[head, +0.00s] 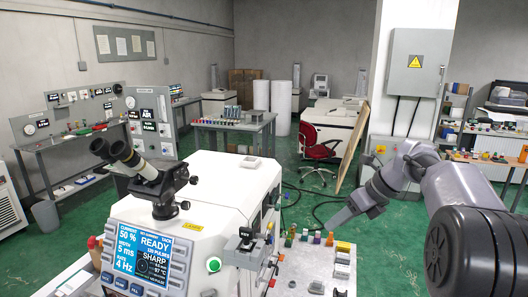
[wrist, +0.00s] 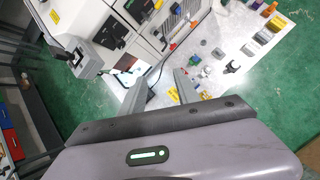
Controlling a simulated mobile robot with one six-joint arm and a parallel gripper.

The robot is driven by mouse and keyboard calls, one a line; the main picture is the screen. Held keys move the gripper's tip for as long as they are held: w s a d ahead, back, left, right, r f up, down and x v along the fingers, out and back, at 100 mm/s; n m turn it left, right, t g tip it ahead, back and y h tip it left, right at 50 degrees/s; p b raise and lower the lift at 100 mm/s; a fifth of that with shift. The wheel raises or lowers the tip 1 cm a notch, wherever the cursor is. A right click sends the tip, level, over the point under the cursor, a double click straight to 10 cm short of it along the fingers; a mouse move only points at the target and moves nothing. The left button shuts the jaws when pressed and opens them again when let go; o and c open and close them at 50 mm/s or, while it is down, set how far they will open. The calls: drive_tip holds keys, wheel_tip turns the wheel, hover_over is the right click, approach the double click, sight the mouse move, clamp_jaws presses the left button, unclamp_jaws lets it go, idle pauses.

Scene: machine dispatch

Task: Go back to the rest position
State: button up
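My gripper (head: 332,224) is at the right of the head view, in the air beside the white machine (head: 235,185) and near the small parts on the light table (head: 305,262). In the wrist view my gripper (wrist: 157,80) shows two grey fingers set apart with nothing held between them. The machine has a blue display reading READY and a black eyepiece unit on top. In the wrist view the table (wrist: 225,60) lies below and beyond the fingers.
Several small coloured parts (head: 303,237) stand on the table near my gripper. A red chair (head: 320,147) and a leaning board (head: 351,148) stand behind. A grey electrical cabinet (head: 416,62) hangs on the pillar. Green floor (head: 345,190) lies open between them, with a dark cable on it.

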drive_tip(key=s+a+f+n+h+b, duration=0.1)
drive_tip(key=s+a+f+n+b, duration=0.25)
drive_tip(key=s+n+b, duration=0.35)
drive_tip(key=s+a+f+n+h+b, duration=0.1)
drive_tip(key=s+a+f+n+b, duration=0.25)
drive_tip(key=s, duration=0.55)
drive_tip(key=s+a+f+n+t+h+b, duration=0.1)
drive_tip(key=s+f+n+b, duration=0.3)
drive_tip(key=s+f+n, duration=0.3)
drive_tip(key=s+a+f+n+t+b, duration=0.1)
drive_tip(key=s+f+n+b, duration=0.3)
drive_tip(key=s+f+n, duration=0.3)
drive_tip(key=s+f, duration=0.1)
drive_tip(key=s, duration=0.4)
drive_tip(key=shift+s+f+h, duration=0.15)
drive_tip(key=shift+s+h, duration=0.1)
drive_tip(key=shift+h, duration=0.15)
drive_tip(key=shift+a, duration=0.1)
